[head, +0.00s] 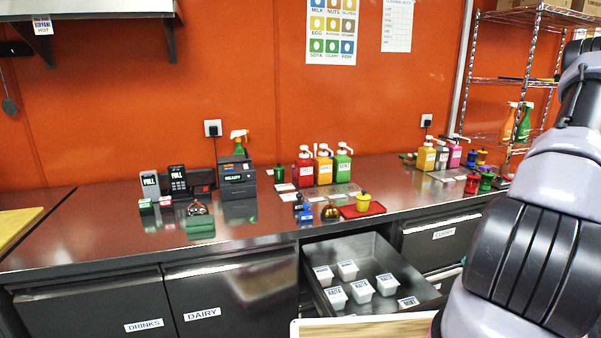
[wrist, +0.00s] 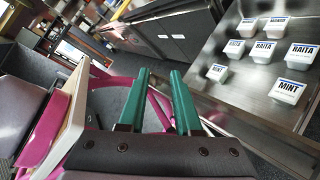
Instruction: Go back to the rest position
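My gripper (wrist: 160,72) shows in the wrist view with two green fingers apart and nothing between them. It is to the left of an open drawer (wrist: 232,98) of white labelled tubs and does not touch it. In the head view my arm fills the right side, and my gripper cannot be made out there. The same open drawer (head: 388,252) is below the counter in the middle of the head view. Its tubs, such as a mint tub (wrist: 290,88) and a raita tub (wrist: 264,51), stand apart from each other.
The counter (head: 110,240) carries a card terminal (head: 178,184), a dark register (head: 237,178), a red sauce pump bottle (head: 305,168) and a red tray (head: 375,210). A wire rack (head: 500,80) stands at the right. A wooden board (head: 360,327) shows at the bottom edge. The open drawer juts out.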

